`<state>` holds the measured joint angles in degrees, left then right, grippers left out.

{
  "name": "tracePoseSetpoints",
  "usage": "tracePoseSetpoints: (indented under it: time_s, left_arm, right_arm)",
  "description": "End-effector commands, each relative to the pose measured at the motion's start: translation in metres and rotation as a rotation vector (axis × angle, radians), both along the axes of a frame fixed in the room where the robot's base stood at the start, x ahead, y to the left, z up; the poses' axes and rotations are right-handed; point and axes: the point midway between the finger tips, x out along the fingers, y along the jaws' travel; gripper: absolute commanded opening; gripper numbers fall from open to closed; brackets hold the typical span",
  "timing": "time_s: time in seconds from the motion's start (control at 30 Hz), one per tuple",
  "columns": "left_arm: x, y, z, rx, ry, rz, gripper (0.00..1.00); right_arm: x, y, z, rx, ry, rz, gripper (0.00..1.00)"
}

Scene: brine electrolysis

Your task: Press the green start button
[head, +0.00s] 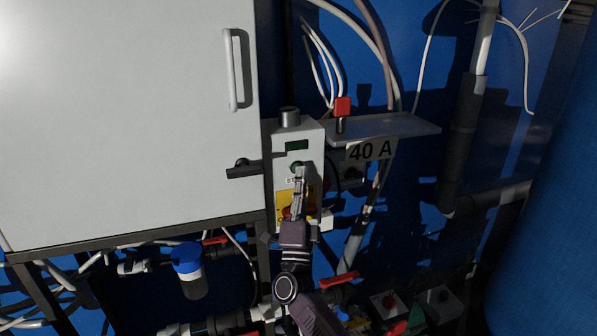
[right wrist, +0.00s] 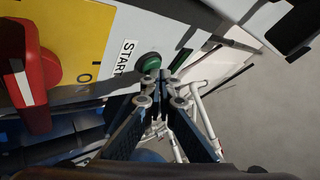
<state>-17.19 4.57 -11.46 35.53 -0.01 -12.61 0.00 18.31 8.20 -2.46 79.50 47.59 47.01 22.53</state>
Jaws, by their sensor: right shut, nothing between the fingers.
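The green start button (right wrist: 153,64) sits on a light grey control box (head: 284,148), beside a label reading START. In the head view the button (head: 298,167) shows just above my right fingertips. My right gripper (head: 300,172) is shut and empty, pointing up at the box. In the right wrist view its closed fingertips (right wrist: 163,78) are right at the button's edge and overlap it; I cannot tell whether they touch it. My left gripper is not in view.
A red rotary switch (right wrist: 34,80) on a yellow plate (right wrist: 82,32) is close to the button. A large white cabinet (head: 120,110) with a handle stands left. A shelf (head: 385,128) with a red-topped item (head: 342,106) and a "40 A" sign (head: 370,150) is right. Pipes run below.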

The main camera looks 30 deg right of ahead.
Motion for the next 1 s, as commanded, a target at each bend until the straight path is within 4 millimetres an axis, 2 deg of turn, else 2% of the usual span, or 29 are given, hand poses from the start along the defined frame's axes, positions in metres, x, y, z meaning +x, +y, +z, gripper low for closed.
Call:
tracePoseSetpoints:
  time_s: [0.57,1.0]
  left_arm:
    - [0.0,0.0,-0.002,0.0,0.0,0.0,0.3]
    - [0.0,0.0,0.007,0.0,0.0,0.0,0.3]
  right_arm:
    - [0.003,0.0,0.0,0.0,0.001,0.001,0.0]
    - [-0.016,0.004,0.0,0.0,0.0,0.0,0.0]
